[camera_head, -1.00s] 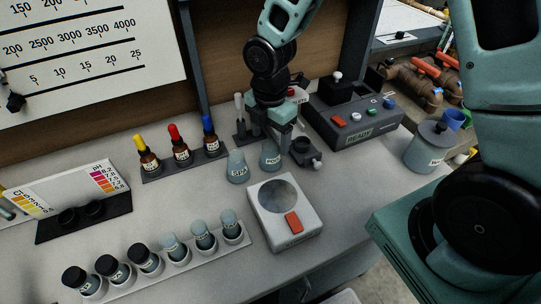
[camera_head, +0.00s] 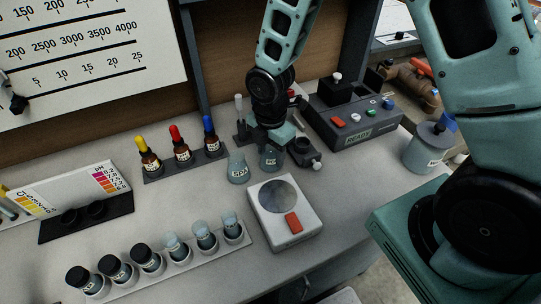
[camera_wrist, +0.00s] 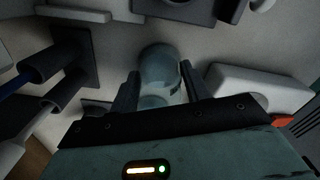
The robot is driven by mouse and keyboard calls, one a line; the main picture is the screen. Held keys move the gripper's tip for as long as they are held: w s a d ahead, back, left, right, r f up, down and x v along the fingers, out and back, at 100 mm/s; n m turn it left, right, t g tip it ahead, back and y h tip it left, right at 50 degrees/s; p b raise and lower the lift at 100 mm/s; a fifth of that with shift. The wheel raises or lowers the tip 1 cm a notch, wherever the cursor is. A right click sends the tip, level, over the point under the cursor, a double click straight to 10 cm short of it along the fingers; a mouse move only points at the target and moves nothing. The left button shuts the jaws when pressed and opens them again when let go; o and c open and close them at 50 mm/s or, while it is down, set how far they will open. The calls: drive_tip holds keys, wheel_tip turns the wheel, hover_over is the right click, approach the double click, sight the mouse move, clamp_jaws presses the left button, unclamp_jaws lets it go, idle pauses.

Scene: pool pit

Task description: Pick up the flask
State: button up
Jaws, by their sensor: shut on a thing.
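A small clear blue-grey flask (camera_head: 270,161), with a label starting "PO", stands on the bench behind the white scale. A second similar flask (camera_head: 238,168), labelled "SPA", stands just left of it. My gripper (camera_wrist: 160,85) is shut on the labelled PO flask, with one dark finger on each side of its glass in the wrist view (camera_wrist: 157,65). In the head view my gripper (camera_head: 277,142) is over that flask's top and hides part of it. The flask appears upright, and I cannot tell whether it is clear of the bench.
The white scale (camera_head: 303,231) lies in front. A rack of dropper bottles (camera_head: 182,154) is at left, with a row of vials (camera_head: 171,247) nearer. A dark device (camera_head: 355,125) marked "READY" and a lidded jar (camera_head: 426,150) stand right. A probe stand (camera_head: 241,128) is close behind.

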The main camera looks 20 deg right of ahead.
wheel_tip(320, 180, up, 10)
drive_tip(key=shift+b, duration=0.3)
idle(0.4)
